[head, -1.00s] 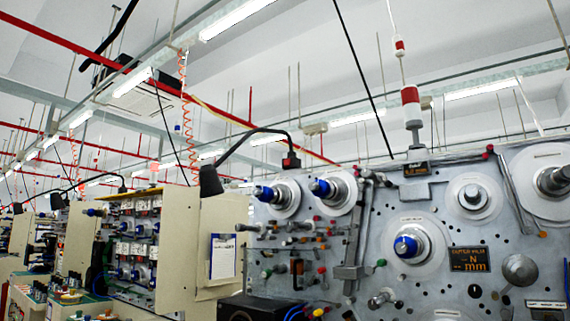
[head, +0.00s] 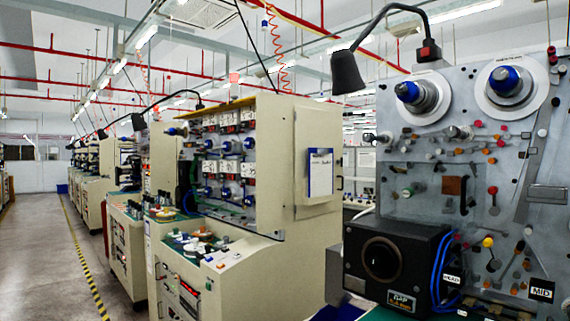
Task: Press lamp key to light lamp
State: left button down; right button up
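A black gooseneck lamp (head: 347,73) hangs over the near machine at the right, its shade pointing down. I see no glow at the shade, but its inside is hidden. The lamp's arm curves right to a small black box with a red part (head: 428,51) at the top of the machine panel. I cannot tell whether this box is the lamp key. Neither of my grippers is in view.
The grey machine panel (head: 390,165) carries blue-capped spindles (head: 418,93) and coloured knobs. A black box with a round opening (head: 382,258) stands below. A cream cabinet (head: 300,215) stands left of it. A clear aisle (head: 50,265) runs along the far left.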

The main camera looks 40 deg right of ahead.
aim_at(425, 52)
jog(key=i, duration=3.7)
jog(key=z, duration=4.85)
